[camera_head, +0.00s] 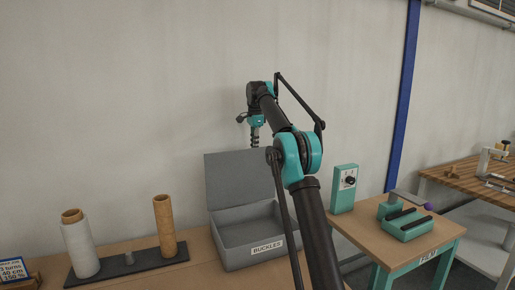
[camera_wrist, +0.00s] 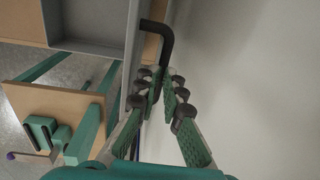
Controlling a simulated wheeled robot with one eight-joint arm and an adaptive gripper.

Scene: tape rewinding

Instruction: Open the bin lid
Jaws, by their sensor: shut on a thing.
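The grey bin (camera_head: 240,257) labelled BUCKLES stands on the wooden bench. Its lid (camera_head: 235,178) is up, standing about upright at the back, and the bin's inside shows and looks empty. In the wrist view the lid shows nearly edge-on (camera_wrist: 133,50), with a black bent handle (camera_wrist: 158,30) on it. My gripper (camera_wrist: 167,83) is shut on the black handle, its fingertips on either side of the handle's end. In the head view my gripper (camera_head: 255,142) is at the top edge of the lid, its tips partly hidden behind it.
A white film roll (camera_head: 80,248) and a brown cardboard tube (camera_head: 165,226) stand on a dark base (camera_head: 128,265) left of the bin. A small table (camera_head: 425,240) at right carries a green control box (camera_head: 344,190) and a green device (camera_head: 408,226). The wall is close behind the lid.

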